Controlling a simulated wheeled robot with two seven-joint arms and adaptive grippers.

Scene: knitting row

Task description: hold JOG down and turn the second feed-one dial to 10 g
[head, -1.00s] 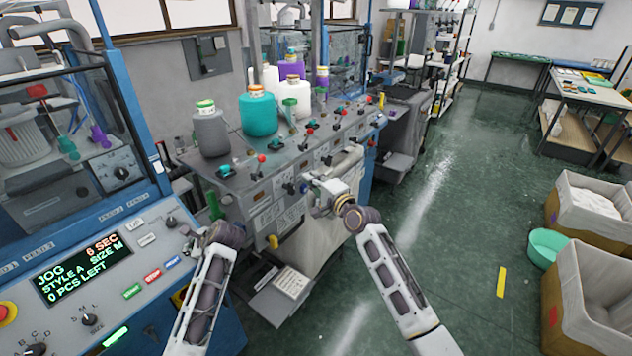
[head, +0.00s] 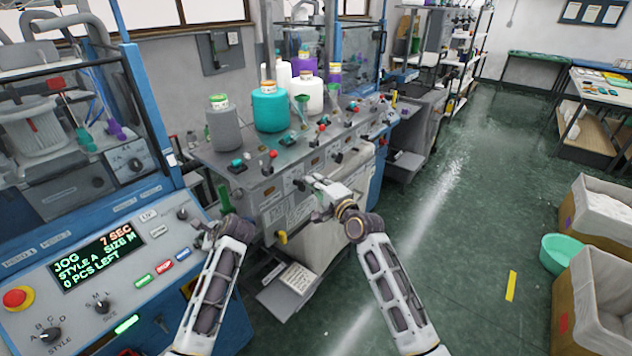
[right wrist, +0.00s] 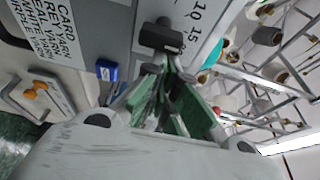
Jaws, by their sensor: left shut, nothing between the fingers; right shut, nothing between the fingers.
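The knitting machine's panel (head: 110,290) is at the left of the head view. Its display (head: 97,256) reads JOG, 7 SEC, STYLE A, SIZE M, 0 PCS LEFT. A blue button (head: 182,254) sits beside the red and green ones. My left gripper (head: 203,230) is shut at the panel's right edge, close to the blue button; I cannot tell whether it touches it. My right gripper (head: 314,187) is shut and empty at the feed unit's front. In the right wrist view its fingertips (right wrist: 168,72) are just below a black dial knob (right wrist: 160,37), beside printed numbers. The pointer setting is unreadable.
Grey, teal and white yarn cones (head: 270,107) stand on the feed unit's top (head: 215,158), with several red-tipped levers along its edge. A red stop button (head: 18,298) is on the panel's left. The green floor (head: 450,250) to the right is open; cartons (head: 590,300) stand beyond.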

